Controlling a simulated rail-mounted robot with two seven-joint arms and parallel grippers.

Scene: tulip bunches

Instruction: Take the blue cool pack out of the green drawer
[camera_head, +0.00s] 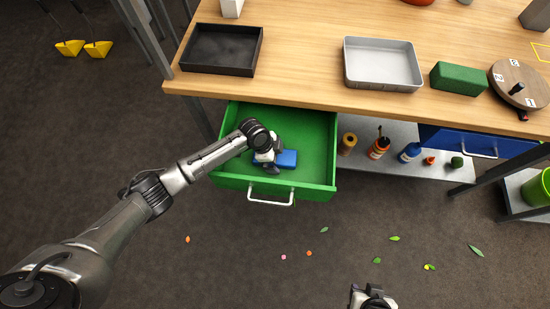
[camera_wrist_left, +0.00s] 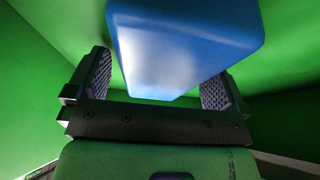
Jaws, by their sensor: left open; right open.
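The green drawer (camera_head: 312,140) is pulled out below the table's front edge. The blue cool pack (camera_head: 288,158) lies inside it, partly hidden by my left gripper (camera_head: 268,166). My left gripper reaches down into the drawer at the pack. In the left wrist view the blue cool pack (camera_wrist_left: 180,50) shows between the two open fingers of my left gripper (camera_wrist_left: 158,85), with a gap visible at the right finger. My right gripper (camera_head: 372,296) is at the bottom edge of the head view, away from the drawer.
The wooden table (camera_head: 310,60) overhangs the drawer and carries a black tray (camera_head: 222,50), a grey tray (camera_head: 382,64) and a green block (camera_head: 459,78). Several bottles stand on a shelf (camera_head: 400,165) right of the drawer. A blue drawer (camera_head: 480,144) is further right. Leaves and petals lie on the floor.

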